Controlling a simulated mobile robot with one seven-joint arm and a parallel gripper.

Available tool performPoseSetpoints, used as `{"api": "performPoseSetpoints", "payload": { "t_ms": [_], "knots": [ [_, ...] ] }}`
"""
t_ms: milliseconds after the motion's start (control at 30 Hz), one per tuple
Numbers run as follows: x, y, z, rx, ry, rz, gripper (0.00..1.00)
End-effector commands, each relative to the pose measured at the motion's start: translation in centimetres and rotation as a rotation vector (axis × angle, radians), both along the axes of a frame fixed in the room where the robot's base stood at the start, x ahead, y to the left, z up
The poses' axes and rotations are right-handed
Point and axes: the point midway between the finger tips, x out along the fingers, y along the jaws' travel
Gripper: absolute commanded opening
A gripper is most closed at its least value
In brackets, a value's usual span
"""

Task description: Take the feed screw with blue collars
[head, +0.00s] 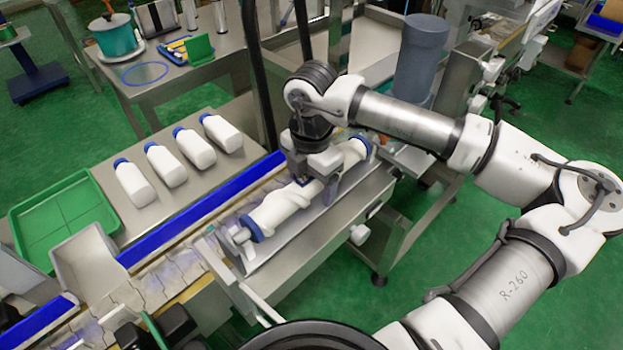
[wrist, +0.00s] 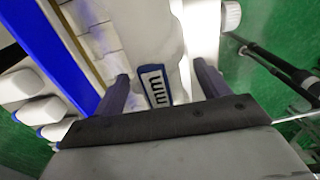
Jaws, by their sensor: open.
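The feed screw (head: 277,208) is white with a twisted body and blue collars at its ends. It lies along the machine beside the conveyor in the head view. My gripper (head: 318,188) points down over the middle of the screw and hides part of it. In the wrist view the two fingers of my gripper (wrist: 162,80) are apart, with the white screw (wrist: 150,35) between them. A blue-edged label with dark marks (wrist: 154,86) shows between the fingers. I cannot tell whether the fingers touch the screw.
A blue rail (head: 195,213) and the conveyor (head: 175,272) run along the screw's left side. Several white bottles with blue caps (head: 164,163) lie on the steel table beyond, near a green tray (head: 62,215). A grey cylinder (head: 420,60) stands behind my arm.

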Motion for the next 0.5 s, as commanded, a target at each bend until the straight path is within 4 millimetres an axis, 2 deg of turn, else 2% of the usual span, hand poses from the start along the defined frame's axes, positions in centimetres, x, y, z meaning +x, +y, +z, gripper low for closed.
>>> {"api": "performPoseSetpoints", "payload": {
  "t_ms": [100,500],
  "knots": [
    [0.0,0.0,0.0,0.0,0.0,0.0,0.74],
    [0.01,-0.01,0.04,0.0,0.0,0.0,0.22]
  ]
}}
